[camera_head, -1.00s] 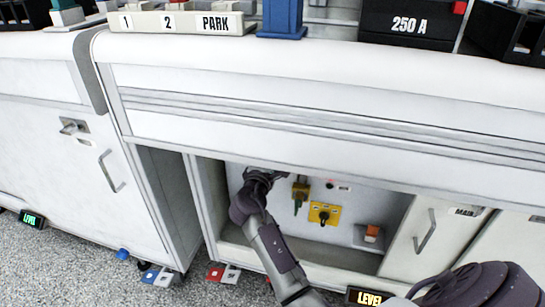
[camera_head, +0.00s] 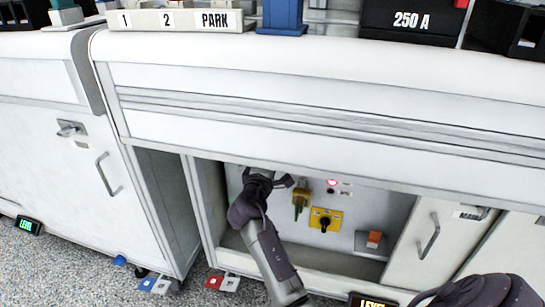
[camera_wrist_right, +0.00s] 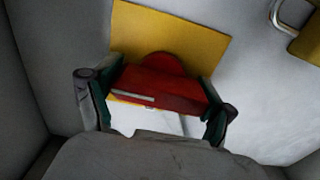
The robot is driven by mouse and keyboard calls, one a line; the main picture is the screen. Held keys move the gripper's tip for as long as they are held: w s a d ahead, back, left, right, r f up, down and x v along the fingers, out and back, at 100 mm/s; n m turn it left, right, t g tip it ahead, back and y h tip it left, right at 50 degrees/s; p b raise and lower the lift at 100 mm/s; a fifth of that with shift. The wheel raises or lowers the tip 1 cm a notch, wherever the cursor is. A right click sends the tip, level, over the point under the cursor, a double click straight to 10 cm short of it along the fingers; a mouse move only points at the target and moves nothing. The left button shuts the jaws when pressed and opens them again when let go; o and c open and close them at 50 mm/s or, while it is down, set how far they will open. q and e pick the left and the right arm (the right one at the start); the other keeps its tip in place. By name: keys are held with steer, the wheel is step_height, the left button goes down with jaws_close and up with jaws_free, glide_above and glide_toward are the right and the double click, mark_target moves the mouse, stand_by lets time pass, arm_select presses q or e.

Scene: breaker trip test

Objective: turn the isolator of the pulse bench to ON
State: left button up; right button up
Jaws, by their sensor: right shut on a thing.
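The isolator shows in the right wrist view as a red handle (camera_wrist_right: 160,88) on a yellow plate (camera_wrist_right: 185,35). My right gripper (camera_wrist_right: 155,105) is shut on the handle, with a finger at each end of it. In the head view my right gripper (camera_head: 268,180) reaches into the open bay under the bench and hides the isolator. Its ON and OFF marks cannot be read. My left gripper is not in view.
A yellow padlock (camera_head: 300,197) hangs just right of the gripper. Further right are a red lamp (camera_head: 332,182), a black rotary knob on a yellow plate (camera_head: 325,220) and an orange switch (camera_head: 374,239). The bay's side wall (camera_head: 209,200) stands close on the left.

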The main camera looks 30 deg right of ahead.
steer(key=o, duration=1)
steer(key=shift+f, duration=0.1)
steer(key=shift+c, duration=0.2)
steer(key=shift+o, duration=0.2)
steer(key=v, duration=0.7)
steer(key=shift+s+a, duration=0.2)
steer(key=shift+s, duration=0.05)
